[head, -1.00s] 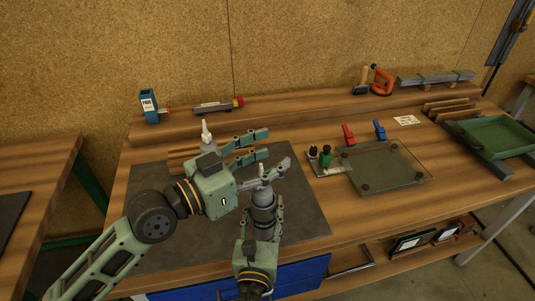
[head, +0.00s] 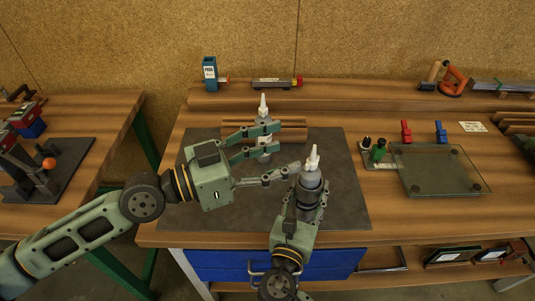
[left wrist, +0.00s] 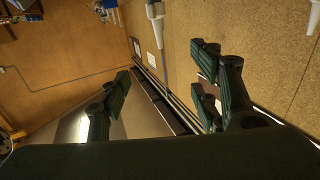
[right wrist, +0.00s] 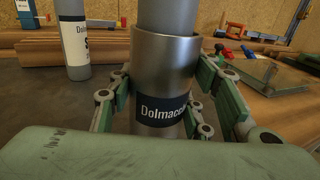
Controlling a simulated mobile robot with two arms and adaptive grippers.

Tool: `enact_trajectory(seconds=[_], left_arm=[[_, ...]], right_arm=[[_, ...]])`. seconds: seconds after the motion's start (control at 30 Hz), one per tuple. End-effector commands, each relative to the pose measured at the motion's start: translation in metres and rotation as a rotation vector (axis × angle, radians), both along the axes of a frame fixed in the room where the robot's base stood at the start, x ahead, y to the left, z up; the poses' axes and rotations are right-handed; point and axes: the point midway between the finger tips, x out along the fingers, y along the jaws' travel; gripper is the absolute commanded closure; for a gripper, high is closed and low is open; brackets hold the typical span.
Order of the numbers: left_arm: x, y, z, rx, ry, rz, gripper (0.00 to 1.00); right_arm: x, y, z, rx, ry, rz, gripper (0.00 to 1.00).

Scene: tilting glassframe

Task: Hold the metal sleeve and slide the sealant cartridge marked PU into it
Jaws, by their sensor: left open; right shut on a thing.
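The metal sleeve (right wrist: 163,75) is upright, with a dark "Dolmacol"-like label, and my right gripper (right wrist: 158,118) is shut around it. A grey cartridge (right wrist: 168,14) stands inside the sleeve and sticks out of its top; its marking is hidden. In the head view its white nozzle (head: 313,158) points up. My left gripper (head: 283,156) is open and empty, left of the sleeve top; its spread fingers show in the left wrist view (left wrist: 165,92).
A dark mat (head: 345,195) covers the bench here. Wooden strips (head: 292,132) lie behind the left fingers. A glass plate (head: 440,168), red clamp (head: 406,131) and blue clamp (head: 441,132) are at the right. A blue box (head: 210,72) stands on the rear ledge.

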Motion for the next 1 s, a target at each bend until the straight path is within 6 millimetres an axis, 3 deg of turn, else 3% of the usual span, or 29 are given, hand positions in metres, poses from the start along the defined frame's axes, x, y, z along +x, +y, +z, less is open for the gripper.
enact_trajectory(seconds=[0.23, 0.63, 0.67, 0.9, 1.0], left_arm=[[-0.007, 0.015, 0.000, -0.002, -0.001, -0.001, 0.43], [-0.008, 0.018, 0.000, -0.003, 0.000, -0.001, 0.43], [-0.008, 0.018, 0.000, -0.003, 0.000, -0.001, 0.43], [-0.008, 0.018, 0.000, -0.003, -0.001, -0.002, 0.43], [-0.008, 0.018, 0.000, -0.003, -0.001, -0.002, 0.43]], right_arm=[[-0.001, 0.000, -0.003, 0.000, 0.005, 0.001, 0.84], [-0.001, 0.000, -0.002, 0.000, 0.005, 0.001, 0.84], [-0.001, 0.000, -0.002, 0.000, 0.005, 0.001, 0.53], [0.000, 0.000, -0.001, 0.000, 0.002, 0.001, 0.32], [0.000, 0.000, -0.001, -0.001, 0.001, 0.001, 0.32]])
